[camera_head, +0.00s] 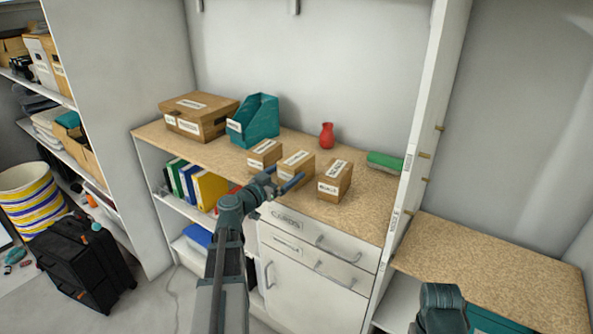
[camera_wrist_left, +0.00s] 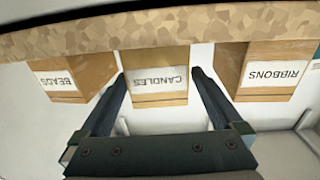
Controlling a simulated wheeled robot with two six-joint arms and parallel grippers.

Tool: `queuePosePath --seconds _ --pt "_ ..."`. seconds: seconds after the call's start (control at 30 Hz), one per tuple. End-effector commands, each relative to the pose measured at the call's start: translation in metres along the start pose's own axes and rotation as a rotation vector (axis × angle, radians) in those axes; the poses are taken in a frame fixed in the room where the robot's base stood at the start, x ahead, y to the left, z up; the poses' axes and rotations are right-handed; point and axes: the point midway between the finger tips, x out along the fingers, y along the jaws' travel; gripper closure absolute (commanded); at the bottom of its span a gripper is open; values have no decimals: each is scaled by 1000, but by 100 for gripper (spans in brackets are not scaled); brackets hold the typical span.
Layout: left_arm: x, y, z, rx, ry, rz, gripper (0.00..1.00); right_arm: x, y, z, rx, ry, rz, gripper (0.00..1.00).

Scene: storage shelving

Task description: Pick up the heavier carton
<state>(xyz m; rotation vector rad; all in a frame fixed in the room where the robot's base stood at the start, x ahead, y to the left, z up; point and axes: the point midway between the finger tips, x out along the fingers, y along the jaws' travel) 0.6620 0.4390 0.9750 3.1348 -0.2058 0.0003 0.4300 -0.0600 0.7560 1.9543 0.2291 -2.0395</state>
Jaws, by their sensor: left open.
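Three small brown cartons with white labels stand in a row near the front of the wooden counter. The middle carton, CANDLES (camera_head: 295,167), also shows in the left wrist view (camera_wrist_left: 156,77). The left one in the head view, RIBBONS (camera_head: 265,155), is at the right of the upside-down wrist view (camera_wrist_left: 268,72). The right one, BEADS (camera_head: 335,181), is at the wrist view's left (camera_wrist_left: 72,78). My left gripper (camera_head: 291,182) is open and empty in front of CANDLES, its fingers (camera_wrist_left: 158,85) lined up with that carton's two sides. Contact cannot be told. My right gripper is out of view.
Behind the cartons are a large brown box (camera_head: 200,115), a teal file holder (camera_head: 254,120) and a red vase (camera_head: 327,136). A green item (camera_head: 384,161) lies by the white upright (camera_head: 412,130) on the right. White drawers (camera_head: 318,243) are below the counter.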

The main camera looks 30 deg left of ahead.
Motion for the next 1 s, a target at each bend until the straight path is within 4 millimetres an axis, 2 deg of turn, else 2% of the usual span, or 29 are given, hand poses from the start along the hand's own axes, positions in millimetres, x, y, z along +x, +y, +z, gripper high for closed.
queuePosePath --seconds 0.4,0.63,0.67,1.0 --pt "50 1 4 0 0 2 0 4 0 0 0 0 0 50" --pt "51 2 4 0 0 0 0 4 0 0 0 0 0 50" --pt "51 2 4 0 0 0 4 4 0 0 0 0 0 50" --pt "51 2 4 0 0 0 65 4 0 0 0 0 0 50"
